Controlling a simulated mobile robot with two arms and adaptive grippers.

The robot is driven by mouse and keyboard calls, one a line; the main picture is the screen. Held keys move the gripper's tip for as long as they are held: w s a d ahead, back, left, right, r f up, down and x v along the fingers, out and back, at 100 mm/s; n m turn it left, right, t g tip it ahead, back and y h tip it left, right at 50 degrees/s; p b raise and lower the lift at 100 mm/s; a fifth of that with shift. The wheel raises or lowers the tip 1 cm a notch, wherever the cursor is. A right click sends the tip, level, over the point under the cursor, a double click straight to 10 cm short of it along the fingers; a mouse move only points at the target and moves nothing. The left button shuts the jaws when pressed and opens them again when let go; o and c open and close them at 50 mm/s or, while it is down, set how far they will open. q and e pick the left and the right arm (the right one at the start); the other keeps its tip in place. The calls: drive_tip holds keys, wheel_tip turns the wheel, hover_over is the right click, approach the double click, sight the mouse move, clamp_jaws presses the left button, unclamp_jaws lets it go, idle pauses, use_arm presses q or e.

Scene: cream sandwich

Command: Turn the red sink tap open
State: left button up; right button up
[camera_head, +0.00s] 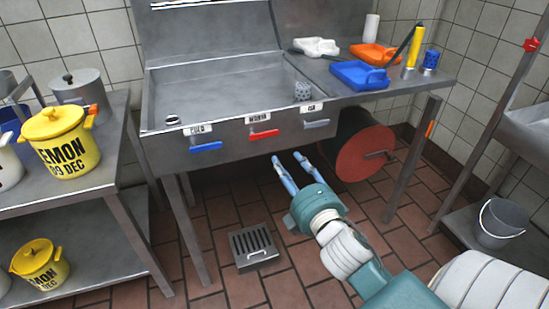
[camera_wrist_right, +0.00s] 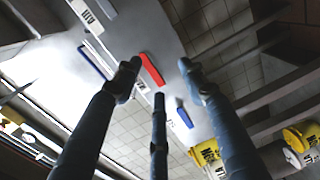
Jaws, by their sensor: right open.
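The red tap handle (camera_head: 264,134) is a flat bar on the sink's front panel, between a blue handle (camera_head: 206,147) and a grey handle (camera_head: 317,123). It lies roughly level along the panel. My right gripper (camera_head: 288,164) is open and empty, with its fingers pointing up toward the panel, below and a little right of the red handle. In the right wrist view the red handle (camera_wrist_right: 151,69) shows between the spread fingertips (camera_wrist_right: 159,72). It appears apart from the fingers. My left gripper is in neither view.
The metal sink (camera_head: 215,85) stands above, with a blue tray (camera_head: 358,75) and an orange tray (camera_head: 374,54) on its right side. A red hose reel (camera_head: 362,155) hangs beneath. A yellow pot (camera_head: 57,145) sits on the left table. A floor drain (camera_head: 254,246) lies below.

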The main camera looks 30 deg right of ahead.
sight(272, 132)
drive_tip(key=shift+n+t, duration=0.3)
drive_tip(key=shift+t, duration=0.1)
drive_tip(key=w+r, duration=0.1)
drive_tip(key=w, duration=0.1)
drive_tip(key=w+d+r, duration=0.1)
drive_tip(key=w, duration=0.2)
drive_tip(key=w+r, duration=0.1)
drive_tip(key=w, duration=0.2)
drive_tip(key=shift+w+d+b, duration=0.2)
drive_tip(key=shift+d+b, duration=0.15)
drive_tip(key=shift+d, duration=0.05)
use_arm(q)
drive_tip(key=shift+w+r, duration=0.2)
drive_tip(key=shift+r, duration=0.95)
use_arm(e)
drive_tip(key=shift+w+d, duration=0.15)
drive_tip(key=shift+w, duration=0.55)
clamp_jaws()
